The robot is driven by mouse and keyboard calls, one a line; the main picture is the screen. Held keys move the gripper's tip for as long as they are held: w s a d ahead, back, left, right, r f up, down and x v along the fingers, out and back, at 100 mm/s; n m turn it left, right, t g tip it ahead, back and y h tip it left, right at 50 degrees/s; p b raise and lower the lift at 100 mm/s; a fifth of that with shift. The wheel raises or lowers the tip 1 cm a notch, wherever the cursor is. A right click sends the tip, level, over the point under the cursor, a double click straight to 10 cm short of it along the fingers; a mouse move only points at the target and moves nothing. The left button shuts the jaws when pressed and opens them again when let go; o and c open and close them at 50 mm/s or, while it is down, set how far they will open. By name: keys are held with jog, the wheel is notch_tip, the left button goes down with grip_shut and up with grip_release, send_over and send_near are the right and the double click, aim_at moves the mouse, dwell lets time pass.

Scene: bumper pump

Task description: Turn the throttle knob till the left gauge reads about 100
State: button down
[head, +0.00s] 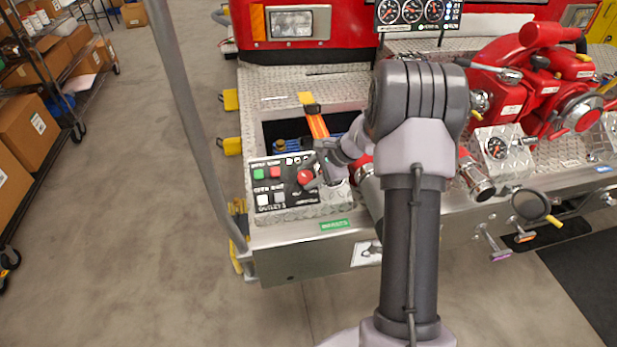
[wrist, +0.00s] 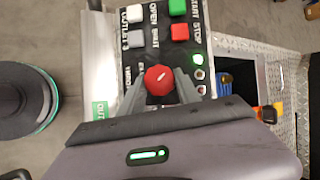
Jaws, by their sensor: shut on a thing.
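The red throttle knob (wrist: 158,80) sits on the black control panel (wrist: 128,55), with a white pointer mark on its face. My gripper (wrist: 159,85) is shut on the knob, one finger on each side of it. In the head view the red knob (head: 305,177) shows at the panel's right end, beside my wrist. The gauges (head: 411,11) stand in a dark display at the top of the head view. The left gauge (head: 388,11) has a dark face and is too small to read.
Green, red and white buttons (wrist: 180,32) lie close to the knob on the panel. An open bay with an orange-handled tool (head: 317,125) is behind the panel. A red pump (head: 535,80) with pipes and valves stands right of my arm. Shelves with boxes (head: 40,90) stand far left.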

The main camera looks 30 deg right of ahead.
jog(key=shift+r, duration=0.1)
jog(key=c, duration=0.9)
grip_release()
jog(key=p+v, duration=0.5)
jog(key=v, duration=1.2)
jog(key=shift+s+r+p, duration=0.1)
jog(key=shift+r+p, duration=0.1)
jog(key=shift+p, duration=0.2)
